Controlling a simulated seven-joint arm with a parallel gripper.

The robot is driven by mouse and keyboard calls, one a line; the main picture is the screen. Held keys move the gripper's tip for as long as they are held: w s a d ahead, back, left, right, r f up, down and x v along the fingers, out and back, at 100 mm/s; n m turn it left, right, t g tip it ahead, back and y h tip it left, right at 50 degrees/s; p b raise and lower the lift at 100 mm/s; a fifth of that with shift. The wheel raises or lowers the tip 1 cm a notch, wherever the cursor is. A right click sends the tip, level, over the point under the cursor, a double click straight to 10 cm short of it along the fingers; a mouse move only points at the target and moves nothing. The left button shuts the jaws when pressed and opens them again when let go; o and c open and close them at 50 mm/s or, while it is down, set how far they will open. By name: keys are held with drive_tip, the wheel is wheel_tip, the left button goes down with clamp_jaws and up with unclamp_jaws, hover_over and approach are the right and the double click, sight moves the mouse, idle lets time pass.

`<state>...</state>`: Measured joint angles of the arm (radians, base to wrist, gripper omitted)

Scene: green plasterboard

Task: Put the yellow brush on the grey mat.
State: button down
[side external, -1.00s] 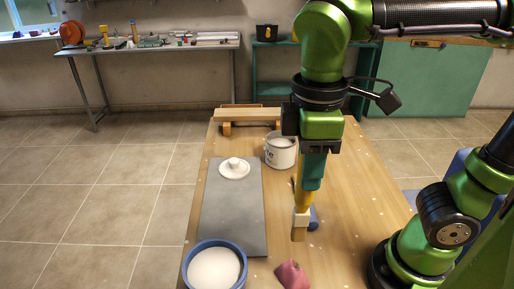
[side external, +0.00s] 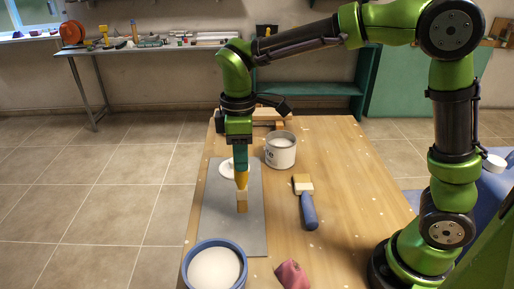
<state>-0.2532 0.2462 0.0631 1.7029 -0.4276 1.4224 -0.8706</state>
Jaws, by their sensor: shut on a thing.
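My gripper (side external: 241,170) is shut on the yellow brush (side external: 242,182). I cannot tell whether the bristles touch the mat. The mat lies on the left side of the wooden table. A white lid with a knob (side external: 226,173) sits on the mat's far part, partly hidden behind my gripper.
A blue-handled brush (side external: 308,208) lies right of the mat. A white can (side external: 281,150) stands behind it. A blue-rimmed pot (side external: 214,268) stands at the mat's near end, with a red-pink object (side external: 291,275) to its right.

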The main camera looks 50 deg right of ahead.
drive_tip(key=shift+w+a+f, duration=0.25)
drive_tip(key=shift+w+f, duration=0.55)
drive_tip(key=shift+f, duration=0.15)
drive_tip(key=shift+w+a+f, duration=0.25)
drive_tip(key=shift+w+f, duration=0.55)
drive_tip(key=shift+f, duration=0.25)
drive_tip(key=c, duration=0.8)
unclamp_jaws()
wheel_tip(320, 180, up, 12)
drive_tip(key=s+d+f+m+t+y, duration=0.1)
drive_tip(key=s+d+m+t, duration=0.2)
drive_tip(key=s, duration=0.6)
drive_tip(key=s+d+f+m+t+y, duration=0.1)
drive_tip(key=s+d+m+t, duration=0.3)
drive_tip(key=s+d+m, duration=0.2)
drive_tip(key=s+m, duration=0.2)
drive_tip(key=m, duration=0.2)
drive_tip(key=shift+s+d+f, duration=0.3)
drive_tip(key=shift+s+d, duration=0.05)
